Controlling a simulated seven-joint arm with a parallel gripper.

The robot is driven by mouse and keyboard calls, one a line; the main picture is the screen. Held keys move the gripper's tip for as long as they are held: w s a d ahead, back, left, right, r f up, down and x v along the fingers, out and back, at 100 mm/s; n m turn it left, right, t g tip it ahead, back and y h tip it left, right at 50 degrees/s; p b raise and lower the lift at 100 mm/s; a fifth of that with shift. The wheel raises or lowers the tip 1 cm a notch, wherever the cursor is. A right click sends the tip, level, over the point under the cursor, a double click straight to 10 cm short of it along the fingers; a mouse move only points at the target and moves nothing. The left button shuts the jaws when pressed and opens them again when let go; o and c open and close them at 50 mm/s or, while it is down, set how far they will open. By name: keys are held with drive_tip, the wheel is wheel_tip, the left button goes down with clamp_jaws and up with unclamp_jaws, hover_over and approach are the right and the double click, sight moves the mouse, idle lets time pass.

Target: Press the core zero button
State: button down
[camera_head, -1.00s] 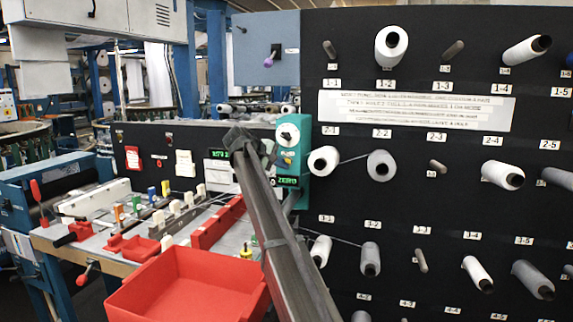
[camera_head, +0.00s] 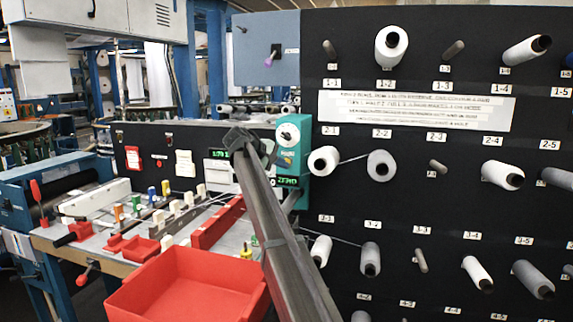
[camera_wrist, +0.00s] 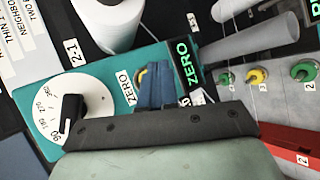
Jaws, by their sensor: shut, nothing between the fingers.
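The teal control box (camera_head: 291,152) stands at the left edge of the black spool panel. It carries a white dial (camera_head: 288,134) and a dark display reading ZERO in green (camera_head: 288,180). In the wrist view, a small yellow button (camera_wrist: 140,77) shows beside the white ZERO label (camera_wrist: 124,88), between the dial (camera_wrist: 72,108) and the green ZERO display (camera_wrist: 185,62). My gripper (camera_wrist: 157,72) is shut and empty, its blue fingers overlapping the button's edge. Contact cannot be told. In the head view my gripper end (camera_head: 250,148) is dark and partly covers the box's left side.
Spools on pegs (camera_head: 381,166) stick out from the black panel (camera_head: 420,200) to the right. A red bin (camera_head: 185,285) and a worktable with coloured knobs (camera_head: 165,188) lie to the left. In the wrist view, yellow and green knobs (camera_wrist: 258,75) sit at the right.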

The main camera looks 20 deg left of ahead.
drive_tip(key=shift+w, duration=0.85)
idle(0.8)
drive_tip(key=shift+s, duration=0.9)
drive_tip(key=s, duration=0.5)
idle(0.6)
drive_tip(key=shift+f, duration=0.1)
idle(0.4)
